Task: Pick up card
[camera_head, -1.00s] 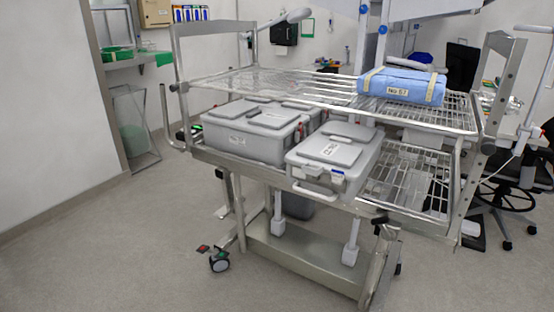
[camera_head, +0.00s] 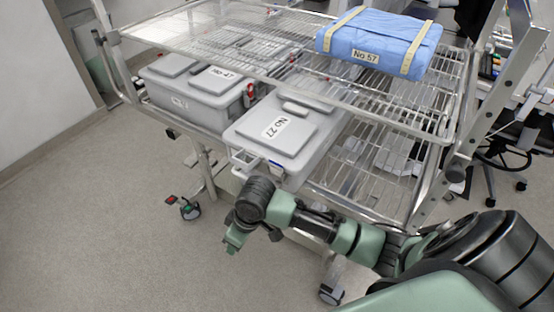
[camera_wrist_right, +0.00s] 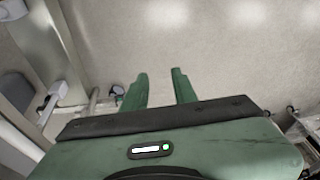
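I cannot pick out a loose card for certain. A small white and blue piece (camera_head: 277,166) shows at the front of the grey box marked No 27 (camera_head: 296,122), on the trolley's lower shelf, and may be a card. My right gripper (camera_head: 235,243) hangs below and in front of that box, apart from it. In the right wrist view its two green fingers (camera_wrist_right: 159,76) are spread with nothing between them, over bare floor. My left gripper is not in view.
A wire-shelf trolley (camera_head: 425,125) fills the middle. A blue wrapped pack No 57 (camera_head: 378,42) lies on its top shelf. Another grey box (camera_head: 190,92) stands left of box No 27. A castor (camera_head: 190,208) sits at lower left. Floor at left is clear.

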